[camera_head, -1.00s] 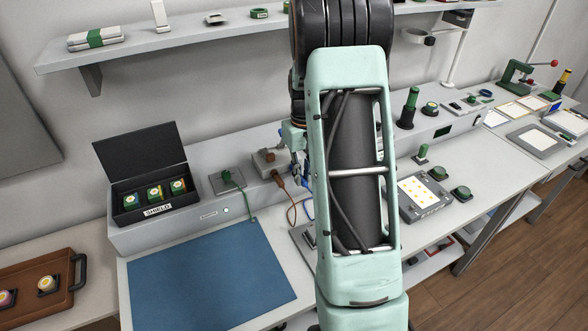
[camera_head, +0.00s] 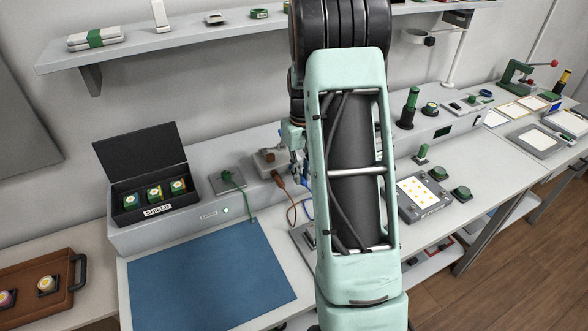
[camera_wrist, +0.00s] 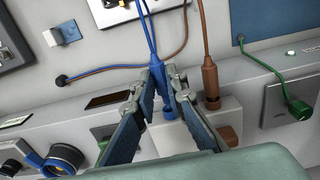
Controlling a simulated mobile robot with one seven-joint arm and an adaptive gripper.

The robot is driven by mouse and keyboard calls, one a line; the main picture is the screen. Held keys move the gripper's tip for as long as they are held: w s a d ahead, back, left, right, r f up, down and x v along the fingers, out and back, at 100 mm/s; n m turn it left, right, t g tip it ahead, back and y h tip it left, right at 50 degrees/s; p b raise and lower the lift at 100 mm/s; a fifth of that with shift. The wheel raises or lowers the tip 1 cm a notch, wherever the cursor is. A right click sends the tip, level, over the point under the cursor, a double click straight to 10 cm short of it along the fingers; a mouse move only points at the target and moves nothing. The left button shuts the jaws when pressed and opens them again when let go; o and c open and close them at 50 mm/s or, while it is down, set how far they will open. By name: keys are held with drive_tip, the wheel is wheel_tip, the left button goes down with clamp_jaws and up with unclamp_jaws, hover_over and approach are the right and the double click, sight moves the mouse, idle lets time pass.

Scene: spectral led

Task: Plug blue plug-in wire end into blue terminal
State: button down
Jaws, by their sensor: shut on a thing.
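A blue ring-like part (camera_wrist: 168,113), seemingly the blue terminal, shows between the fingers on a pale block (camera_wrist: 195,118). I cannot tell whether plug and terminal touch. In the head view, my arm covers most of this area, and a bit of blue wire (camera_head: 306,181) shows beside it.
A brown plug (camera_wrist: 209,78) stands upright on the same block, close beside my gripper. A green plug (camera_wrist: 299,109) sits on a grey plate at right. In the head view, an open black box (camera_head: 152,194) and a blue mat (camera_head: 210,276) lie left of my arm.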

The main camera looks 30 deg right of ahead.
drive_tip(key=shift+w, duration=0.95)
drive_tip(key=c, duration=1.9)
unclamp_jaws()
wheel_tip(320, 180, up, 12)
